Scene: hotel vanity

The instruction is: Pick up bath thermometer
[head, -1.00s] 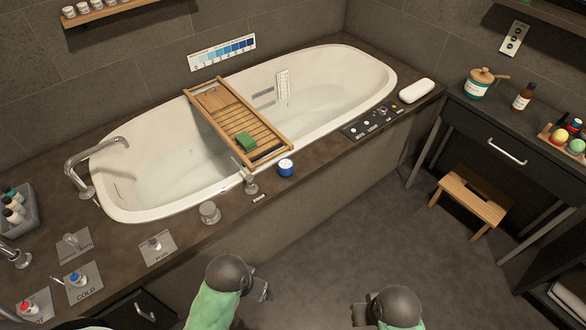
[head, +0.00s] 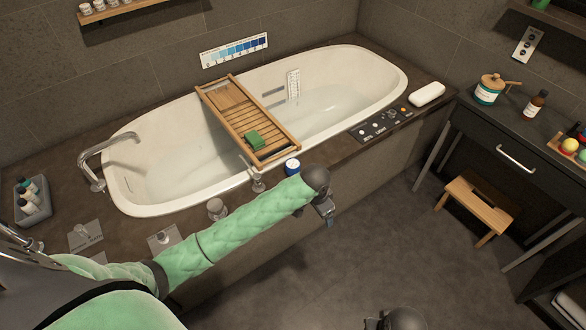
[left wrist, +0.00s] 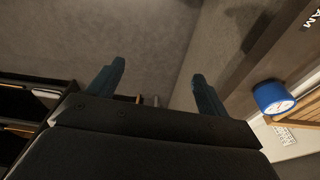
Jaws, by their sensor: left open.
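A small round blue piece with a white dial-like top (head: 292,167), which looks like the bath thermometer, sits on the near ledge of the bathtub. It also shows in the left wrist view (left wrist: 273,98), right of the fingers and not between them. My left gripper (head: 327,213) hangs in front of the tub, right of and nearer than the blue piece, apart from it. In the left wrist view its two fingers (left wrist: 157,85) are spread and empty. My right gripper (head: 375,322) is at the bottom edge of the head view, mostly cut off.
A wooden tray (head: 228,105) with a green block (head: 254,140) spans the bathtub (head: 130,205). A faucet-like lever (head: 256,180) and a knob (head: 216,208) stand left of the blue piece. A control panel (head: 377,126) lies to its right. The floor in front is open.

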